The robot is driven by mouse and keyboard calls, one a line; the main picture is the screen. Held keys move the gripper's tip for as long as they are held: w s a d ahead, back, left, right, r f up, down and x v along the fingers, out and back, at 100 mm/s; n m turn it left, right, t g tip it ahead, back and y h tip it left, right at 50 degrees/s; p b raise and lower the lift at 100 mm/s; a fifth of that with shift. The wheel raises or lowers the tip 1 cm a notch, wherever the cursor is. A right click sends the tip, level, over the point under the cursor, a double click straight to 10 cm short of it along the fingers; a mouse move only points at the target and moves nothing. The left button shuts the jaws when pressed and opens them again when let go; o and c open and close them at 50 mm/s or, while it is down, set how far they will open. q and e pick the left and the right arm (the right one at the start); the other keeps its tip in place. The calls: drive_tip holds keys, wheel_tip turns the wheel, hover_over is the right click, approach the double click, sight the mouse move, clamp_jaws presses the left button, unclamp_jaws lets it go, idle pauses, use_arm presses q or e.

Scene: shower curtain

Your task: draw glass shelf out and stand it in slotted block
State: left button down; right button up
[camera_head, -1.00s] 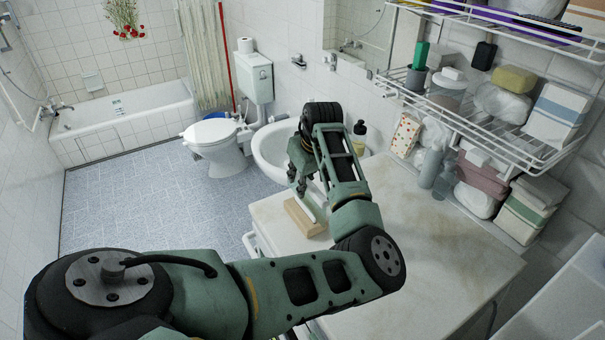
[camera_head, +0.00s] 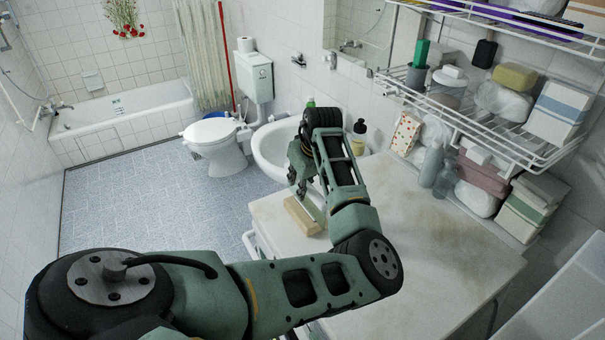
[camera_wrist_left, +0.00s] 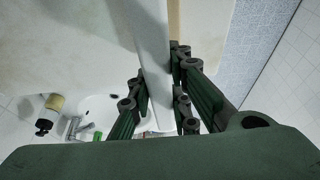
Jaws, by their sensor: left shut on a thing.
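In the left wrist view the gripper (camera_wrist_left: 158,97) has one finger on each side of the shelf (camera_wrist_left: 154,45). The slotted block, a light wooden bar (camera_head: 300,217), lies at the counter's left edge. It shows as a tan strip beside the shelf in the wrist view (camera_wrist_left: 188,22). I cannot tell whether the shelf's lower edge is in the slot. My right gripper is not in view.
The counter (camera_head: 430,240) is bare to the right of the block. A wire rack (camera_head: 470,125) with toiletries hangs on the right wall. The basin (camera_head: 270,150) and a dark bottle (camera_head: 359,135) are behind my arm. The floor to the left is clear.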

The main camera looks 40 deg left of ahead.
use_arm(q)
drive_tip(key=shift+f, duration=0.3)
drive_tip(key=c, duration=1.5)
unclamp_jaws()
drive_tip(key=shift+c, duration=0.2)
drive_tip(key=v, duration=1.1)
drive_tip(key=shift+d+r, duration=0.15)
drive_tip(key=shift+r, duration=0.2)
wheel_tip(320, 180, up, 4)
drive_tip(key=p, duration=0.4)
drive_tip(key=shift+s+r+p, duration=0.1)
drive_tip(key=shift+r+p, duration=0.05)
drive_tip(key=shift+p, duration=0.15)
